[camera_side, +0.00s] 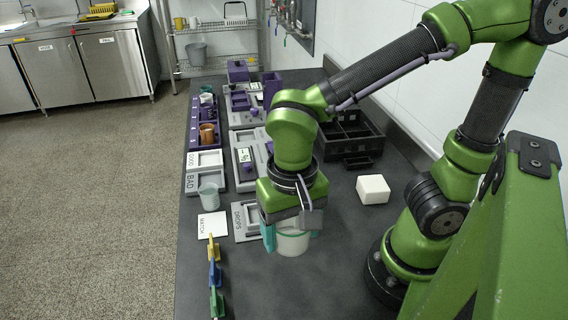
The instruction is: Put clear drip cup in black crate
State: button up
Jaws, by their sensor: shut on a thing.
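My gripper (291,232) is shut on a clear cup (292,244), which looks like the clear drip cup. The cup is upright between the teal fingers, over the near side of the grey tray marked DROPS (241,222). I cannot tell whether its base touches anything. The black crate (368,150) stands farther back, behind and right of my gripper. It has dividers, and its visible compartments look empty. My arm hides its left part.
A second translucent cup (209,197) stands by the GOOD/BAD tray (191,181). A white block (373,189) sits right of my gripper. A white card (212,225) and coloured clips (214,273) lie at left. Purple trays (203,137) stand behind.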

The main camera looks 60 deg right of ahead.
jog(key=w+d+m, duration=0.3)
jog(key=w+d, duration=0.1)
jog(key=d, duration=0.2)
jog(key=w+d+m, duration=0.4)
jog(key=d, duration=0.3)
jog(key=w+d+m, duration=0.3)
jog(key=w+d, duration=0.1)
jog(key=d, duration=0.3)
jog(key=shift+d+r+m, duration=0.15)
jog(key=shift+d+m, duration=0.05)
jog(key=shift+m, duration=0.2)
jog(key=s+d+f+m, duration=0.1)
jog(key=s+d+m, duration=0.35)
jog(key=d, duration=0.75)
jog(key=s+d+m, duration=0.3)
jog(key=d+m, duration=0.2)
jog(key=d, duration=0.7)
send_over(342, 129)
jog(key=f, duration=0.6)
jog(key=shift+d+f, duration=0.2)
jog(key=shift+f, duration=1.85)
jog(key=shift+f, duration=0.1)
